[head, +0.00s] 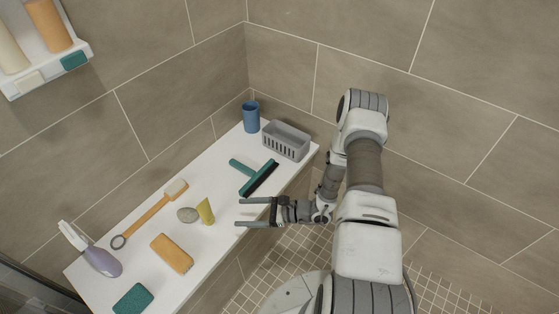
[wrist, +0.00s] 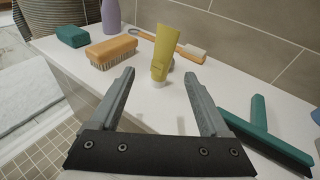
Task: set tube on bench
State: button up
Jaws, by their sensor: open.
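The yellow-green tube (head: 206,211) stands upright on its cap on the white bench (head: 215,259), near the bench's front edge. It also shows in the wrist view (wrist: 164,55), just beyond my fingertips and between their lines. My gripper (head: 238,212) is open and empty, low over the bench's front edge, to the right of the tube in the head view. In the wrist view the gripper (wrist: 163,90) has its two grey fingers spread wide. The tube appears apart from both fingers. A grey stone (head: 187,215) sits close behind the tube, mostly hidden by it in the wrist view.
A teal squeegee (head: 258,179), grey basket (head: 286,141) and blue cup (head: 251,117) lie toward the far end. A wooden-handled brush (head: 150,214), orange-brown brush (head: 172,253), teal sponge (head: 133,299) and purple spray bottle (head: 96,253) occupy the near end. Tiled walls bound the bench.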

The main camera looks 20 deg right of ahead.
jog(key=s+a+r+n+g+h, duration=0.15)
jog(key=r+n+g, duration=0.25)
jog(key=r+n, duration=0.55)
jog(key=s+r+n+g+h, duration=0.2)
jog(key=s+r+n+g, duration=0.15)
jog(key=r, duration=1.05)
jog(key=s+d+r+n+t+h, duration=0.2)
jog(key=s+r+n+h, duration=0.1)
jog(key=r, duration=0.3)
jog(key=s+d+r+n+t+h, duration=0.2)
jog(key=s+d+r+n+h, duration=0.1)
jog(key=r, duration=0.4)
jog(key=s+d+r+n+t+h, duration=0.2)
jog(key=s+r+n+h, duration=0.1)
jog(key=s+r, duration=0.3)
jog(key=shift+s+d+r+h, duration=0.25)
jog(key=shift+s+h, duration=0.35)
jog(key=shift+h, duration=0.15)
notch_tip(320, 180, up, 16)
jog(key=p, duration=1.6)
jog(key=shift+f, duration=0.2)
jog(key=c, duration=0.5)
jog(key=shift+d, duration=0.2)
